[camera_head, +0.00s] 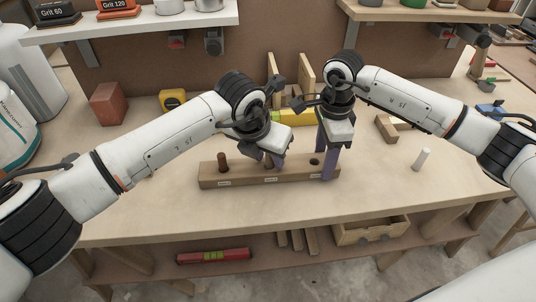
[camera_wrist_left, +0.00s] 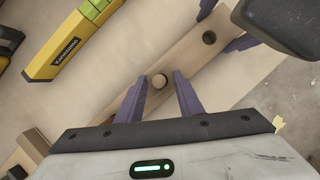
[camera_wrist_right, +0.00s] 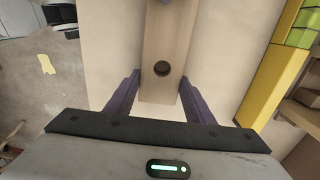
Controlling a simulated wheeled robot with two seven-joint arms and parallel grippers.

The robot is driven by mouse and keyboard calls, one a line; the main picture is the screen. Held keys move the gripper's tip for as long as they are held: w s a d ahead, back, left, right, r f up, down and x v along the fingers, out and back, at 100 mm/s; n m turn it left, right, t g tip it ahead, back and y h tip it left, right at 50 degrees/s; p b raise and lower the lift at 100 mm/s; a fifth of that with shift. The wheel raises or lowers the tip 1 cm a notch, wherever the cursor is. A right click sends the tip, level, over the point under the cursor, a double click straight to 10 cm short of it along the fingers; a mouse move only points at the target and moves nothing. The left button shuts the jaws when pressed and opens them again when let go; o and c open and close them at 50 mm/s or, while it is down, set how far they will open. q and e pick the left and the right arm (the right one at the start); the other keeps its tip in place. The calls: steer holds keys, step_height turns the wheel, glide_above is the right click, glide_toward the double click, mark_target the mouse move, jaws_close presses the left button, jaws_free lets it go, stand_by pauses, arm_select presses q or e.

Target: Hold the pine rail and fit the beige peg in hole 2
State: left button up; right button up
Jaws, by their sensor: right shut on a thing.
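The pine rail (camera_head: 240,181) lies on the bench, with small labels along its front. A dark brown peg (camera_head: 222,162) stands in its left hole. The beige peg (camera_wrist_left: 158,81) stands upright at the middle hole; how deep it sits is hard to tell. My left gripper (camera_wrist_left: 159,76) is open, with its purple fingers on either side of the beige peg and small gaps to it. My right gripper (camera_wrist_right: 160,84) is shut on the rail's right end, its fingers against the two long sides. The right hole (camera_wrist_right: 161,68) is empty.
A pale peg (camera_head: 422,160) stands on the bench to the right. A yellow spirit level (camera_wrist_left: 60,50) lies behind the rail. A red-brown block (camera_head: 108,104) and a yellow tape measure (camera_head: 173,99) are at the back left. The bench front is clear.

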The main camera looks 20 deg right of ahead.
arm_select(q)
steer(key=shift+r, duration=0.15)
steer(key=v, duration=1.2)
arm_select(e)
steer(key=o, duration=1)
steer(key=shift+o, duration=0.2)
